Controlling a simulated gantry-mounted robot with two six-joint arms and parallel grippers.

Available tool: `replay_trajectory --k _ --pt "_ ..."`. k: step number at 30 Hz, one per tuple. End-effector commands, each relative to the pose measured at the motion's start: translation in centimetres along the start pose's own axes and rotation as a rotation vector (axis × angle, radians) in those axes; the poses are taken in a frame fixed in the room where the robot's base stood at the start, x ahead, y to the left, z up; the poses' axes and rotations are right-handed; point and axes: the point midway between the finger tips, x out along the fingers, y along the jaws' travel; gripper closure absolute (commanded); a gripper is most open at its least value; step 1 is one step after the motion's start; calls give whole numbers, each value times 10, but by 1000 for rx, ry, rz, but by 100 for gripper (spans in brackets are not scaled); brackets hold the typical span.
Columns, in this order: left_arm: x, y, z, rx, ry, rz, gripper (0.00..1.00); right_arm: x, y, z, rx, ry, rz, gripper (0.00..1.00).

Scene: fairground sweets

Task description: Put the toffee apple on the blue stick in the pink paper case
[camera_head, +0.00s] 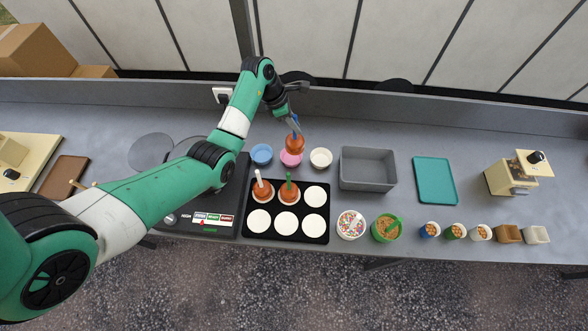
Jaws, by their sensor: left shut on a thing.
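The toffee apple on the blue stick (295,143) is a glossy orange-brown ball at the back middle of the counter. My left gripper (293,119) is shut on its blue stick from above. The pink paper case (290,159) is directly below the apple in the picture, and the apple covers part of it. I cannot tell whether the apple touches the case. A blue paper case (262,154) is to the left and a white paper case (321,158) to the right. My right gripper is not in view.
A black tray (287,237) holds two toffee apples, on white (263,189) and green (290,192) sticks, and several white discs. A grey bin (367,169), a teal tray (435,181) and topping tubs (351,224) stand to the right. The counter behind the cases is clear.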

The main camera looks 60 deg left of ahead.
Motion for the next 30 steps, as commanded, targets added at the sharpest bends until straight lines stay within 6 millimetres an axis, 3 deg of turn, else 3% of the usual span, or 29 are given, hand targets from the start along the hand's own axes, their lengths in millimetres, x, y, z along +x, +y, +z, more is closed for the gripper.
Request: replay_trajectory --k 1,3,11,18,26,30 --pt "12 10 -10 -13 -2 8 100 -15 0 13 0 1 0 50" --pt "13 18 -14 -24 -2 13 100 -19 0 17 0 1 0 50" --pt "14 24 -19 -33 0 13 100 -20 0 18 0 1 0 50" --pt "60 23 -38 -34 1 12 100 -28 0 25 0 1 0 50" --pt "73 23 -43 -33 0 13 100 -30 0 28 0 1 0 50" --pt "96 23 -53 -34 1 12 100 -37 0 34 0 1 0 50"
